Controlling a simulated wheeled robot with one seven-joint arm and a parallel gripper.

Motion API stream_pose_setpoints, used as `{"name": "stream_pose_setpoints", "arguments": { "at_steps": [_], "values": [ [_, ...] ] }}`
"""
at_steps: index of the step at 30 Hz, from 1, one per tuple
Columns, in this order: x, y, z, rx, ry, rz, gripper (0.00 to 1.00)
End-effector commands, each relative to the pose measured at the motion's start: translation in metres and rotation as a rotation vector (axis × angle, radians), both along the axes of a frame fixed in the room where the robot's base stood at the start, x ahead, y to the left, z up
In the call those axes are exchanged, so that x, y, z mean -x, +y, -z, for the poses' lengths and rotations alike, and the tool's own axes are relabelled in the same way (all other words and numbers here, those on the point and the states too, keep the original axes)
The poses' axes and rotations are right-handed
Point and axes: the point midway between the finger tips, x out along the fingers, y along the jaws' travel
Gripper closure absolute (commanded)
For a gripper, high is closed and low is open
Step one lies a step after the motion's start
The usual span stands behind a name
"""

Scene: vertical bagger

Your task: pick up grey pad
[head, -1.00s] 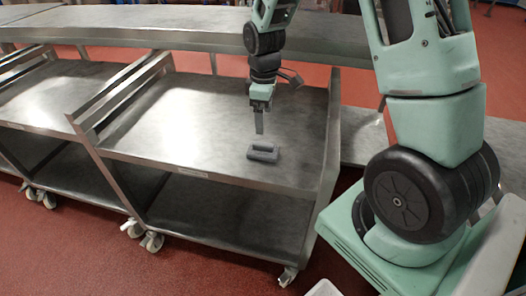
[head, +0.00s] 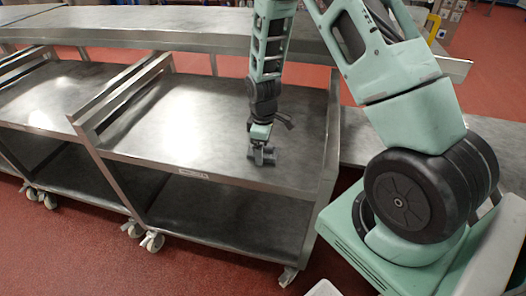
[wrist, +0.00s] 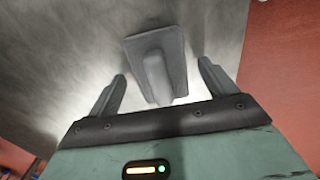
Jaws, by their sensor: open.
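The grey pad (wrist: 177,48) is a flat block with a raised handle-like ridge (wrist: 155,78) along its middle. It lies on the top shelf of the metal cart, near the front edge. My gripper (wrist: 162,82) is open, with its two fingers apart on either side of the ridge in the wrist view. In the head view my gripper (head: 261,158) is down at the pad and hides most of it. I cannot tell whether the fingers touch the pad.
The metal cart (head: 150,140) has a bare top shelf to the left of the pad and a raised rail on its left side. A long metal bench (head: 150,22) runs behind it. A second cart (head: 50,90) stands to the left. Red floor (head: 60,255) lies in front.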

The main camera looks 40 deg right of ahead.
Motion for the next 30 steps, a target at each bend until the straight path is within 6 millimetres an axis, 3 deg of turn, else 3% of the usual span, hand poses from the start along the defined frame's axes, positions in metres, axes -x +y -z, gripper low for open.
{"name": "stream_pose_setpoints", "arguments": {
  "at_steps": [5,10,20,23,30],
  "values": [
    [0.0,0.0,0.0,0.0,0.0,0.0,0.15],
    [0.0,0.0,0.0,0.0,0.0,0.0,0.63],
    [0.0,0.0,-0.003,0.0,-0.001,0.001,0.64],
    [-0.001,0.0,-0.013,0.0,-0.003,0.001,0.64],
    [-0.001,0.0,-0.06,0.0,-0.006,0.0,0.64]
  ]
}}
